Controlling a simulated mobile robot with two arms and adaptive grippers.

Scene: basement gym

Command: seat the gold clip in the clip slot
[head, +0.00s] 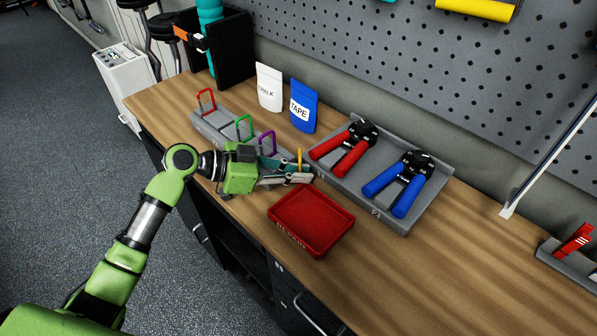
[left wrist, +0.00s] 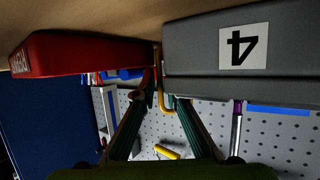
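The gold clip (head: 300,158) shows as a thin upright bar at the right end of the grey clip rack (head: 215,137). My left gripper (head: 307,175) reaches in from the left, its fingertips around the clip's lower part. In the left wrist view the gold clip (left wrist: 161,92) lies between the converging fingertips (left wrist: 160,88), beside the end of the rack's face marked 4 (left wrist: 195,65). The rack holds a red clip (head: 206,101), a green clip (head: 244,127) and a purple clip (head: 267,143), with a wider gap between red and green. The clip's lower end is hidden. My right gripper is out of view.
A red tray (head: 274,218) lies just in front of the left gripper. A grey holder (head: 392,222) with red-handled and blue-handled tools stands to the right. Chalk (head: 269,88) and tape (head: 303,106) pouches stand behind the rack.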

